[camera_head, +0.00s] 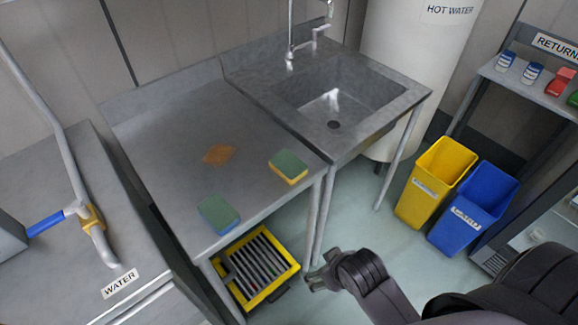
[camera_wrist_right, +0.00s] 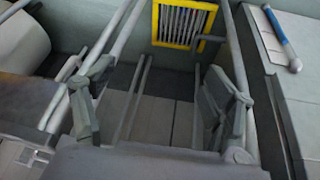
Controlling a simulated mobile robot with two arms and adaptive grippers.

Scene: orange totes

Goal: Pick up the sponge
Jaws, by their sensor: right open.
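Two sponges with green tops lie on the metal table (camera_head: 165,160) in the head view. One sponge (camera_head: 288,166), with a yellow side, is near the table's right edge by the sink. The other sponge (camera_head: 218,214) is at the table's front edge. My right gripper (camera_head: 314,279) is in front of the table, to the right of and apart from both sponges. In the right wrist view, its two fingers (camera_wrist_right: 155,108) are spread with nothing between them, and no sponge shows there. My left gripper is not in view.
A brown stain (camera_head: 220,154) marks the tabletop. A sink (camera_head: 395,92) with a faucet adjoins at the back right. A yellow-framed grate (camera_head: 259,267) is below the table. Yellow (camera_head: 436,182) and blue (camera_head: 472,208) bins stand right. A water counter (camera_head: 60,240) is at left.

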